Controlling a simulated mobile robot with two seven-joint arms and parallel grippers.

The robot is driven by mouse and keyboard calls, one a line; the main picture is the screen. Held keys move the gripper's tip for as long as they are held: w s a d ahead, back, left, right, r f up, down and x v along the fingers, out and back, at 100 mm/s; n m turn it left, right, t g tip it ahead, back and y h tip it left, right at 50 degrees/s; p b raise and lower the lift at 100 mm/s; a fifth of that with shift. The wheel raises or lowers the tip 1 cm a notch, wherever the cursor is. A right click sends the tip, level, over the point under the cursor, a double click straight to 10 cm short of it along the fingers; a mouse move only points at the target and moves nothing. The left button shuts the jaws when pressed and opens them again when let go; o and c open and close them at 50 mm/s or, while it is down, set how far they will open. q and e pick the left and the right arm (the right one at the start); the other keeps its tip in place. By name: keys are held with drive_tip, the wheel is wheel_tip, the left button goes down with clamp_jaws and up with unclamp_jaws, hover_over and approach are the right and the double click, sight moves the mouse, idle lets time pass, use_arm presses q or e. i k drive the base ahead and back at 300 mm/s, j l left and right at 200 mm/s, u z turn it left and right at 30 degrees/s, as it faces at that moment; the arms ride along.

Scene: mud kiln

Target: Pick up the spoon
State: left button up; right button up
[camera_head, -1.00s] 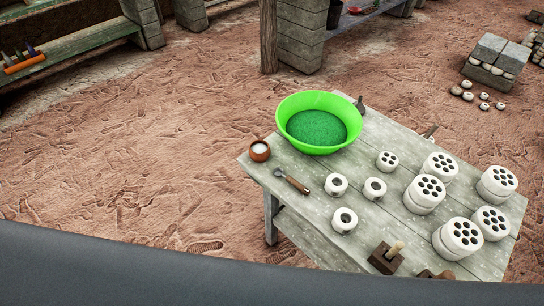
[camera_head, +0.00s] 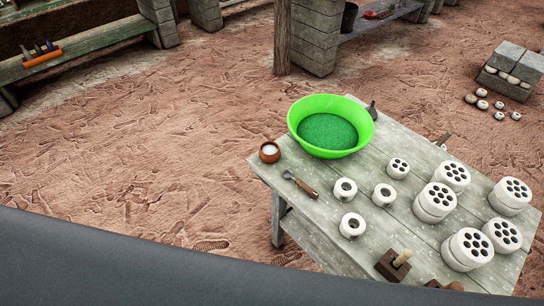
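The spoon (camera_head: 301,184) lies on the grey wooden table (camera_head: 380,158) near its left edge. It has a brown wooden handle at the right end and a dark metal bowl at the left end. It lies in front of a small brown pot (camera_head: 269,152) with white contents and to the left of white ring-shaped pieces. Neither of my grippers shows in the head view.
A large green basin (camera_head: 330,126) stands behind the spoon. Several white ring pieces (camera_head: 345,189) and perforated white cylinders (camera_head: 468,248) fill the table's right side. A wooden tool (camera_head: 394,265) sits at the near edge. The dirt floor left of the table is clear.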

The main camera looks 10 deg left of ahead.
sight(287, 175)
drive_tip(key=k+l+z, duration=0.1)
drive_tip(key=l, duration=0.3)
drive_tip(key=k+l+z, duration=0.1)
drive_tip(key=l, duration=0.3)
drive_tip(key=k+l+z, duration=0.1)
drive_tip(key=l, duration=0.3)
drive_tip(key=k+l, duration=0.1)
drive_tip(key=l, duration=0.3)
drive_tip(key=z, duration=0.05)
